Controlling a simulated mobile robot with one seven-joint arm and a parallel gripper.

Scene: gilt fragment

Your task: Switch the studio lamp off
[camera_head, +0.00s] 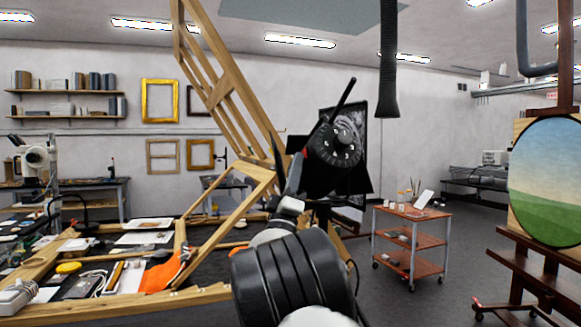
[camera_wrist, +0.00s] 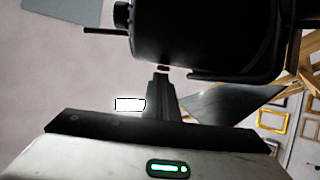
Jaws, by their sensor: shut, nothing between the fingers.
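The studio lamp (camera_head: 335,148) is a black housing with a numbered dial on its back and dark flaps around its front. It stands right of centre in the head view, and its black body (camera_wrist: 210,35) fills the top of the wrist view. A small reddish part (camera_wrist: 163,69), perhaps the switch, shows on the housing's lower edge. My gripper (camera_wrist: 161,78) is shut and empty, its fingertips right at that part; I cannot tell whether they touch. In the head view my gripper (camera_head: 298,165) is at the lamp's left side, partly hard to make out against it.
A wooden easel frame (camera_head: 225,90) leans close on the left. A cluttered workbench (camera_head: 210,295) with an orange cloth lies below it. A red trolley (camera_head: 415,240) stands right of the lamp, and an easel with a landscape painting (camera_head: 550,180) at far right. Floor between them is clear.

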